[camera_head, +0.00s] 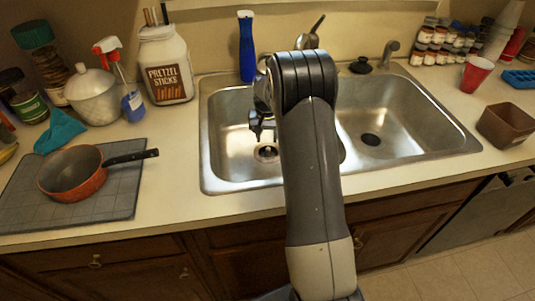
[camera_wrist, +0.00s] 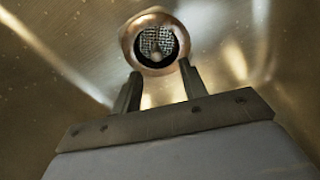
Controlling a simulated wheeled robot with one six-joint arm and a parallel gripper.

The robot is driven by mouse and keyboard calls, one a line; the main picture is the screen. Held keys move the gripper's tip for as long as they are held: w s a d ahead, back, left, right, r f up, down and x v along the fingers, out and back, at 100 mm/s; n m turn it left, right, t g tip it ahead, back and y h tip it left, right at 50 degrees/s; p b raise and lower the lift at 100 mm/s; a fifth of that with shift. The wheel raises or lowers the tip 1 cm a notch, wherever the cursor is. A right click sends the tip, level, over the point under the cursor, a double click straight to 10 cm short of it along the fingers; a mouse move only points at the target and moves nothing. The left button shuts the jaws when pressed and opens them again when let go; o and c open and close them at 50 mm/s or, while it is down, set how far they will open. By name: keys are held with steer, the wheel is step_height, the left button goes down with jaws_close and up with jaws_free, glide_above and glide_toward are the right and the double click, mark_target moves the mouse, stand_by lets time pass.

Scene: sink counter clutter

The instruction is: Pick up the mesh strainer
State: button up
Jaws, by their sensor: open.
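The mesh strainer (camera_head: 266,152) is a small round piece at the drain on the floor of the left sink basin. In the wrist view the strainer (camera_wrist: 156,43) shows grey mesh inside a copper-coloured ring, just beyond my fingertips. My gripper (camera_head: 262,129) points down into the left basin, above the strainer. In the wrist view my gripper (camera_wrist: 159,70) has its two fingers apart with nothing between them. The fingertips overlap the ring's lower edge in that view; I cannot tell whether they touch it.
The steel double sink (camera_head: 211,150) surrounds my gripper, with basin walls close by. A blue-handled brush (camera_head: 246,50) stands at the back rim and a faucet (camera_head: 310,38) rises behind. An orange pan (camera_head: 72,178) lies on a grey mat at left. The right basin looks empty.

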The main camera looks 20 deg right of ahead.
mark_target(268, 148)
steer(key=shift+w+d+f+p, duration=0.1)
steer(key=shift+d+f+p, duration=0.1)
steer(key=shift+f, duration=1.15)
steer(key=shift+d+f+p, duration=0.1)
steer(key=shift+f+p, duration=0.05)
steer(key=shift+f, duration=1.15)
steer(key=shift+c, duration=0.5)
jaws_close()
